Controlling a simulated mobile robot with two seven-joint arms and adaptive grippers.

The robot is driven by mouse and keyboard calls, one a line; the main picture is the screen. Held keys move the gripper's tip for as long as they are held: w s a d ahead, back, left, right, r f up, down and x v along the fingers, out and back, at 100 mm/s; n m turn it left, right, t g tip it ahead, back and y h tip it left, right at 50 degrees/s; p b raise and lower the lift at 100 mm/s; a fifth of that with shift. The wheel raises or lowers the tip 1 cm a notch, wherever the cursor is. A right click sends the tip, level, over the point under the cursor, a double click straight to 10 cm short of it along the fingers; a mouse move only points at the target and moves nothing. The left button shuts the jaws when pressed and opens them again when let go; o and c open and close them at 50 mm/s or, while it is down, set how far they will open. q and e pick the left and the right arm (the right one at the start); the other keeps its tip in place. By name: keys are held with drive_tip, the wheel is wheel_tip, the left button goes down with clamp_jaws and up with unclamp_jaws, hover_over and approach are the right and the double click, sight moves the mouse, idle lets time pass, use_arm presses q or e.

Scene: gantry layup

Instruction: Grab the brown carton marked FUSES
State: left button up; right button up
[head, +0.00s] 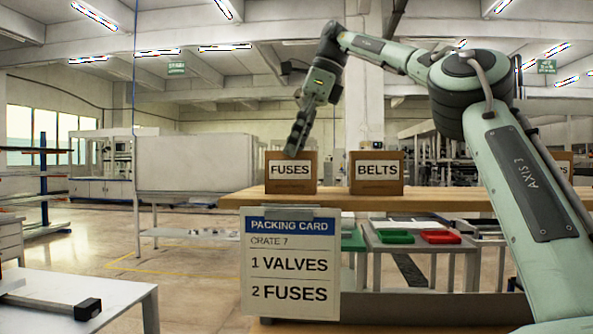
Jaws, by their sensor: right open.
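The brown carton marked FUSES (290,184) stands upright on a wooden shelf (450,201), left of the brown carton marked BELTS (376,186). My right gripper (293,151) points down at the top of the FUSES carton and overlaps its upper edge in the picture. It is open, and the fingers are seen nearly edge-on, so I cannot tell whether they touch the carton. My left gripper is out of view.
A packing card (290,265) hangs below the shelf's front, listing 1 VALVES and 2 FUSES. Another carton (565,158) is mostly hidden behind my right arm. Green (395,237) and red (440,237) trays sit lower behind. A white table (90,290) stands at lower left.

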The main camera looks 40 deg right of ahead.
sight(284, 174)
drive_tip(key=x, duration=0.5)
drive_tip(key=shift+s+a, duration=0.2)
drive_tip(key=shift+s, duration=0.05)
drive_tip(key=shift+w+a+f, duration=0.15)
drive_tip(key=shift+w+f, duration=0.05)
drive_tip(key=shift+f, duration=0.35)
drive_tip(key=shift+f, duration=0.3)
drive_tip(key=c, duration=1.5)
drive_tip(key=shift+c, duration=0.2)
drive_tip(key=shift+r, duration=0.2)
